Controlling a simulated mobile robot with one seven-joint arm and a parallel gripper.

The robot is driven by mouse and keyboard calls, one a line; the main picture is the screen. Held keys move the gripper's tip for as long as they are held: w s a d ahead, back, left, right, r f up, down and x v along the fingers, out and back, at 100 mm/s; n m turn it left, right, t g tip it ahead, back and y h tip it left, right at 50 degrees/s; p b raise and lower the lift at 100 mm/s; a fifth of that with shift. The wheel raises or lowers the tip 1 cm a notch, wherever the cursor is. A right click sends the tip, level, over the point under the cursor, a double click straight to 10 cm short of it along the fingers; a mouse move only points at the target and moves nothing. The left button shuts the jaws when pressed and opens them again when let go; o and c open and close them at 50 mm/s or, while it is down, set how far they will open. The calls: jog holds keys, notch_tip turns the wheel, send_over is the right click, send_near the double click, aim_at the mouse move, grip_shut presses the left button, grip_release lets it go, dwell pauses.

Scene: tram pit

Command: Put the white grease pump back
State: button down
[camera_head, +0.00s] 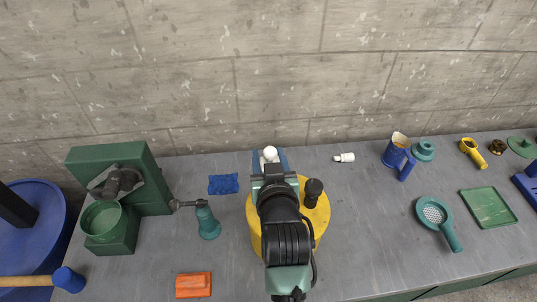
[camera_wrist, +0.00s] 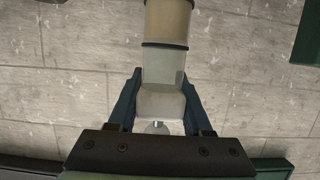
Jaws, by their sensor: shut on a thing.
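The white grease pump (camera_head: 269,153) shows as a small white end at the tip of my arm in the head view. In the wrist view the pump (camera_wrist: 160,100) has a pale body, a dark ring and a tan cylinder beyond it. My gripper (camera_wrist: 160,95) is shut on its pale body, one blue finger on each side. In the head view my gripper (camera_head: 269,160) is over the back of the bench, near the wall. My arm hides most of the pump there, and I cannot tell its height above the bench.
A yellow round object (camera_head: 316,215) with a dark knob (camera_head: 313,188) lies under my arm. A blue cloth (camera_head: 223,184) and green machine (camera_head: 142,190) are left. The bench (camera_head: 365,220) is clear at centre right.

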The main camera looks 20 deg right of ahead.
jog(key=shift+f, duration=0.15)
jog(key=shift+c, duration=1.6)
grip_release()
jog(key=shift+s, duration=0.1)
jog(key=b+v, duration=0.4)
jog(key=v, duration=0.8)
jog(key=shift+s+a+b, duration=0.3)
jog(key=shift+a, duration=0.05)
jog(key=w+a+r+t, duration=0.2)
jog(key=r, duration=0.4)
jog(key=w+a+r+t, duration=0.1)
jog(key=w+r+t, duration=0.1)
jog(key=r, duration=0.4)
jog(key=s+a+r+n+t+y, duration=0.1)
jog(key=a+r+t, duration=0.2)
jog(key=r, duration=0.6)
jog(key=s+a+r+n+t+y, duration=0.1)
jog(key=s+a+r+t, duration=0.1)
jog(key=r, duration=0.8)
jog(key=s+a+r+n+t+y, duration=0.1)
jog(key=a+r+t, duration=0.3)
jog(key=r, duration=0.6)
jog(key=shift+s+a+y, duration=0.35)
jog(key=shift+s+y, duration=0.15)
jog(key=shift+s, duration=0.25)
